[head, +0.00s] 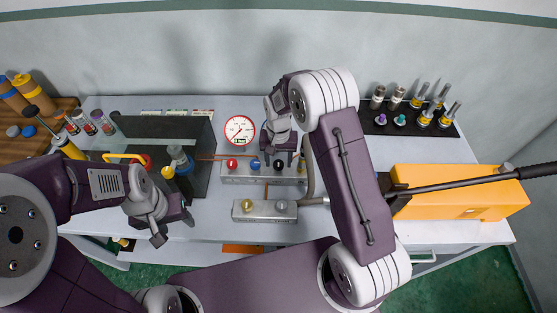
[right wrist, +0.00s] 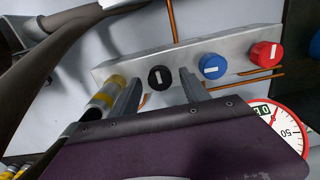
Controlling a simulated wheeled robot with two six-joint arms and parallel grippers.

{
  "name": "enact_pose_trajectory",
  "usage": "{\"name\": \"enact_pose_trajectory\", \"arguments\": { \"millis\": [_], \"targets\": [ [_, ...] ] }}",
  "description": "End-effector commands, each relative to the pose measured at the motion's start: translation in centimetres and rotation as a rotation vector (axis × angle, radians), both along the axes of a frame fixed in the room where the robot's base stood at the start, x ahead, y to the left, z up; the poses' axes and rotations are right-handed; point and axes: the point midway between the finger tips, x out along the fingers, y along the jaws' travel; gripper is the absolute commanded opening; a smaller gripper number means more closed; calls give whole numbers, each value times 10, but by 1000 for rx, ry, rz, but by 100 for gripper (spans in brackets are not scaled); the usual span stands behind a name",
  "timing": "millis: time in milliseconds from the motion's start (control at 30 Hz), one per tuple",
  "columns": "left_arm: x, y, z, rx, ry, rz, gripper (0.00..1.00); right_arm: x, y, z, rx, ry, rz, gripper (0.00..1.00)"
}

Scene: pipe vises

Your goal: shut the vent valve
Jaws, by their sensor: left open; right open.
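A grey valve block (head: 222,179) at the table's middle carries a red knob (head: 232,163), a blue knob (head: 255,164) and a black knob (head: 278,165). No readable label shows which is the vent valve. My right gripper (head: 279,157) is open at the black knob. In the right wrist view, the black knob (right wrist: 160,77) sits between the open fingertips (right wrist: 163,84), with gaps on both sides; its white mark is nearly upright. The blue knob (right wrist: 212,66) and red knob (right wrist: 266,55) are beside it. My left gripper (head: 176,229) is open and empty near the table's front edge.
A second block (head: 264,215) in front has a yellow and a grey knob. A round gauge (head: 240,130) stands behind the valves. A dark tank (head: 205,150) is left; an orange pump (head: 450,190) with a long lever (head: 460,183) is right. A black tool rack (head: 400,121) is back right.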

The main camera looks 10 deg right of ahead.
Motion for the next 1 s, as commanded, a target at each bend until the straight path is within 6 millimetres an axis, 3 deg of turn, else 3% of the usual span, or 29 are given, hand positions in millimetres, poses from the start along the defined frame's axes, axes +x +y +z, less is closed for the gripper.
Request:
{"name": "enact_pose_trajectory", "arguments": {
  "millis": [433,600,1000],
  "targets": [
    [0,0,-11,0,0,0,54,1,0,81,0,-5,0,54],
    [0,0,-11,0,0,0,54,1,0,90,0,-3,0,54],
    [0,0,-11,0,0,0,54,0,0,89,0,-2,-1,54]
  ]
}}
